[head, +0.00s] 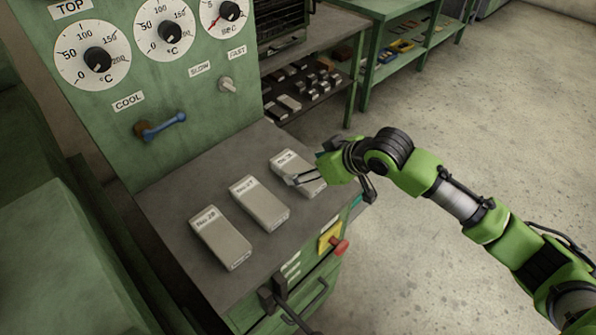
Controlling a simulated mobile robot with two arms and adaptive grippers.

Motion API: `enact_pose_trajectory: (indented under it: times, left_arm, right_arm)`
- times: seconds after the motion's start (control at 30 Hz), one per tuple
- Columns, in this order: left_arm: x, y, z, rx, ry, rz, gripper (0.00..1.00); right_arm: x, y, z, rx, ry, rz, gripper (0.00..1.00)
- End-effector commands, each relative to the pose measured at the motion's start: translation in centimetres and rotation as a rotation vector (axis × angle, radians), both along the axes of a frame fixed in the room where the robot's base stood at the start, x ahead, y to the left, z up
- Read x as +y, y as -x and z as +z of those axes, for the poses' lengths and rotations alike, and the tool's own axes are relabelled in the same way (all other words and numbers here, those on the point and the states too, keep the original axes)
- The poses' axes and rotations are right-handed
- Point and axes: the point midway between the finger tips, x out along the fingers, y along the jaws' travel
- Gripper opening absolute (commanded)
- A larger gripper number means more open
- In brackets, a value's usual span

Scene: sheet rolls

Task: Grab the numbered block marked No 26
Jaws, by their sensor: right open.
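Three grey rectangular blocks lie in a row on the dark top of the green machine. The left block (221,238) has a label that seems to read No 28. The middle block (259,204) seems to read No 27. The label of the right block (288,160) is too small to read surely; it may be No 26. My right gripper (293,181) is open, with its fingers over the right block's near left part. I cannot tell whether they touch it. My left gripper is not in view.
Behind the blocks rises a green panel with dials (98,60) and a blue-handled lever (165,126). A red button (341,247) and a dark handle (307,299) are on the machine's front. Shelves with small parts stand behind; the floor at right is clear.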

Motion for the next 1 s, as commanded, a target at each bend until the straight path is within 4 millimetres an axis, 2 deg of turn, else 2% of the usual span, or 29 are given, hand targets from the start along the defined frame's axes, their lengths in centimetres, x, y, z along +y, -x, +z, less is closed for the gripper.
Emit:
enact_pose_trajectory:
  times: [0.4, 0.7, 0.9, 1.0]
  left_arm:
    - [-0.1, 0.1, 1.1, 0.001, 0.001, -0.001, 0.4]
    - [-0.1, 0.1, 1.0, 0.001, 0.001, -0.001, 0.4]
    - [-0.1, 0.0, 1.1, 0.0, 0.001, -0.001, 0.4]
    - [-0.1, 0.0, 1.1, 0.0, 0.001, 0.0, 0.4]
  right_arm:
    - [2.2, -2.5, -3.4, 0.0, 0.0, 0.001, 0.67]
    - [2.4, -2.8, -3.8, 0.0, 0.0, 0.001, 0.67]
    - [2.4, -2.7, -3.8, 0.0, 0.0, 0.001, 0.15]
    - [2.5, -2.8, -3.6, -0.004, -0.002, 0.001, 0.13]
